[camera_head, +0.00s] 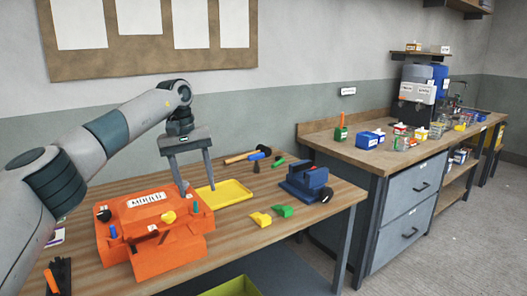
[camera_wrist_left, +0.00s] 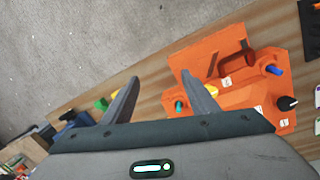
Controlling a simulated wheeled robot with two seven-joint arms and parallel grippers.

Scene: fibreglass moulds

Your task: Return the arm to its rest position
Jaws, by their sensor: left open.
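My left gripper (camera_head: 197,190) is open and empty. In the head view its fingers point down above the table, between the orange mould box and the yellow tray. In the left wrist view the two fingers (camera_wrist_left: 163,85) stand apart with nothing between them. The orange box (camera_head: 155,228) carries a label and several coloured knobs; it also shows in the left wrist view (camera_wrist_left: 240,75), beyond the right finger. My left arm comes in from the left, bent at a raised joint. My right gripper is not in view.
A yellow tray (camera_head: 225,197) lies behind the box on the wooden table (camera_head: 265,241). A blue vise (camera_head: 304,183) stands at the table's right. Yellow (camera_head: 260,219) and green (camera_head: 283,211) pieces lie in front of it. A hammer (camera_head: 242,157) lies at the back. A workbench (camera_head: 370,155) stands further right.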

